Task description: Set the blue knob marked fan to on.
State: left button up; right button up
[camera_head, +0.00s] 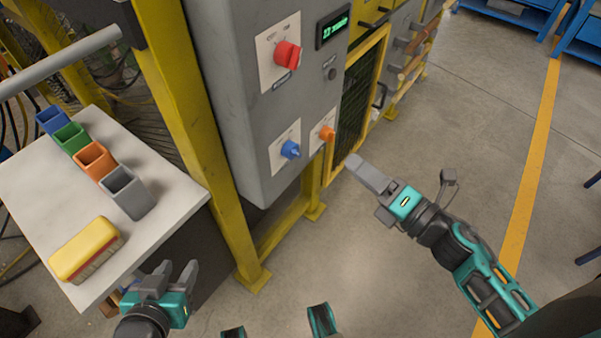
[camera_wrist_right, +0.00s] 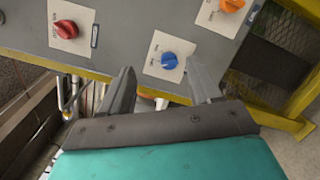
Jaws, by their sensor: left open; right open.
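The blue knob (camera_head: 290,149) sits on a white plate low on the front of the grey control cabinet (camera_head: 235,110). In the right wrist view the blue knob (camera_wrist_right: 169,60) shows beyond and between my finger tips, apart from them; its plate's lettering is too small to read. My right gripper (camera_head: 368,172) is to the right of the knob in the head view, its fingers seen nearly edge-on; in the wrist view it is open and empty (camera_wrist_right: 165,82). My left gripper (camera_head: 170,275) is open and empty at the lower left, beside the white table.
A red knob (camera_head: 287,54) and an orange knob (camera_head: 326,133) are on the same cabinet, with a green display (camera_head: 333,29) above. Yellow posts flank the cabinet; floor at right is clear.

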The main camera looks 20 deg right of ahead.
aim_at(300, 154)
jog(key=w+a+f+n+y, duration=0.1)
jog(key=w+a+n, duration=0.1)
jog(key=w+a, duration=0.1)
jog(key=w+a+n+g+b, duration=0.1)
jog(key=w+a+n, duration=0.2)
jog(key=w+a+f+n+g+y, duration=0.1)
jog(key=w+a+n, duration=0.1)
jog(key=w+a, duration=0.1)
jog(key=shift+w+f+n+y, duration=0.2)
jog(key=shift+f+n+y, duration=0.1)
jog(key=shift+f, duration=0.05)
jog(key=shift+c, duration=0.3)
jog(key=c, duration=1)
